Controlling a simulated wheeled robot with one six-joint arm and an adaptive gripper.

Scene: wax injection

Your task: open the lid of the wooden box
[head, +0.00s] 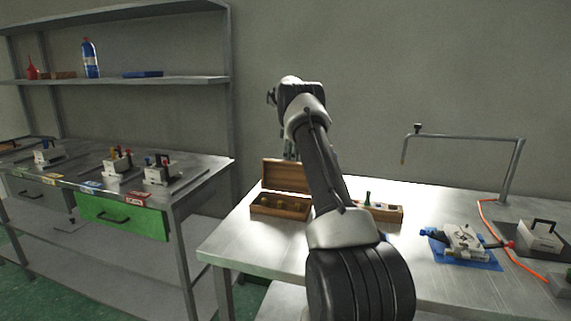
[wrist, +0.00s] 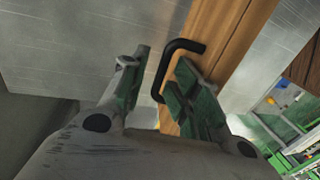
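The wooden box (head: 281,213) stands at the left end of the metal workbench, with small items in its compartments. Its lid (head: 286,175) is raised and stands roughly upright at the back of the box. In the wrist view the wooden lid (wrist: 215,42) carries a black bar handle (wrist: 170,66). My gripper (wrist: 163,82) has its two fingers apart, with the handle in the gap between them and no clear grip on it. In the head view my arm covers part of the scene right of the box, and my fingers are mostly hidden.
A second wooden tray (head: 385,213) with a green item lies right of my arm. Farther right are a blue mat (head: 484,263) with a metal mould and a bent metal stand (head: 513,165). A table with a green drawer (head: 122,217) stands at left.

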